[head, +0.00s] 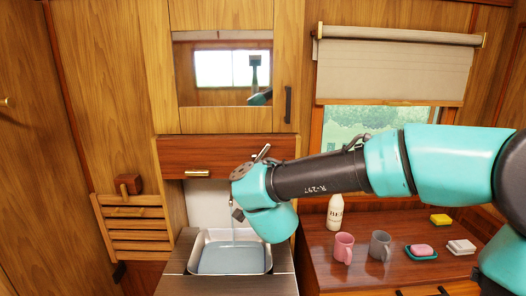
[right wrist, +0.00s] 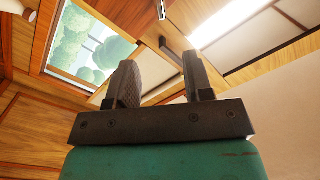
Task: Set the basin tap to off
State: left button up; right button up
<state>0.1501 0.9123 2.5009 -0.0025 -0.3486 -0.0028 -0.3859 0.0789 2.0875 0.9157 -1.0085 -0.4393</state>
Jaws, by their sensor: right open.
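The basin (head: 268,262), a pale metal-rimmed tub holding grey-blue water, is at the bottom centre of the head view. A thin pale stream of water (head: 233,236) falls into it. The tap is largely or wholly hidden behind my right wrist, so its handle position cannot be told. My right gripper's teal wrist is above the basin's back edge; its fingers are mostly hidden in the head view. In the right wrist view the right gripper (right wrist: 163,85) is open, with nothing between its fingers. My left gripper is not in view.
A mirrored cabinet (head: 184,121) and a drawer front (head: 228,148) are above the basin. On the counter at right are a white bottle (head: 335,213), a pink mug (head: 343,247), a grey mug (head: 380,246), a pink soap (head: 421,249) and a yellow sponge (head: 441,219). A slatted wooden rack (head: 134,224) is at left.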

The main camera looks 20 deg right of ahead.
aim_at(265, 151)
jog(key=shift+w, duration=0.1)
jog(key=x, duration=1.7)
jog(key=shift+w, duration=0.2)
jog(key=shift+c, duration=0.2)
grip_shut()
